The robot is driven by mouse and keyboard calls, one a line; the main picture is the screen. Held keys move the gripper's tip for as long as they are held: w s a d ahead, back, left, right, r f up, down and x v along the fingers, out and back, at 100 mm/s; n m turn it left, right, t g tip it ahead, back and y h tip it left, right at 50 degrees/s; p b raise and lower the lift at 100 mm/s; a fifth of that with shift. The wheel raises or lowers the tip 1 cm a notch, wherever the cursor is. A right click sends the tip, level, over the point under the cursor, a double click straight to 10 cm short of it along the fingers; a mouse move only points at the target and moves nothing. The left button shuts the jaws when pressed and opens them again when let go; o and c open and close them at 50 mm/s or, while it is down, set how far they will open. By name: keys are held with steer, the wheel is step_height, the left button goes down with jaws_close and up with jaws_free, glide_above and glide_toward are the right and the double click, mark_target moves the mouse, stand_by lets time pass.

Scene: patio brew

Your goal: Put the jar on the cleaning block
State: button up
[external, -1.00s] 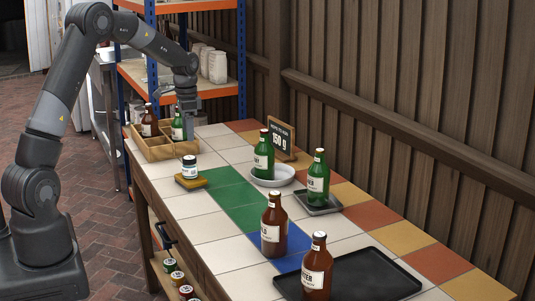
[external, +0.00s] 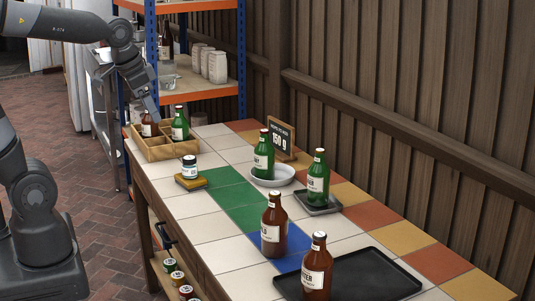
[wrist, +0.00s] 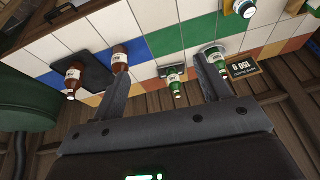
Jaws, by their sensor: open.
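The jar (external: 190,167), white with a dark lid and dark label, stands upright on the yellow-brown cleaning block (external: 191,183), on the tiled table near its left edge. The jar also shows at the top of the wrist view (wrist: 245,9), where the block is mostly cut off. My gripper (external: 153,112) is raised above the wooden crate, behind and left of the jar and clear of it. In the wrist view my gripper (wrist: 162,68) has its two fingers well apart with nothing held between them.
The wooden crate (external: 154,152) holds a brown bottle (external: 147,124) and a green bottle (external: 180,126). Green bottles stand on a white dish (external: 283,182) and a small dark tray (external: 330,209). Brown bottles stand nearer, one on a black tray (external: 375,275). Green tiles beside the block are clear.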

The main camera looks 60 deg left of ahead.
steer(key=s+d+f+t, duration=0.1)
steer(key=s+d, duration=0.3)
steer(key=s, duration=0.4)
steer(key=shift+s+d+f+h, duration=0.15)
steer(key=shift+d+f+h, duration=0.1)
steer(key=shift+f+h, duration=0.05)
stand_by(0.8)
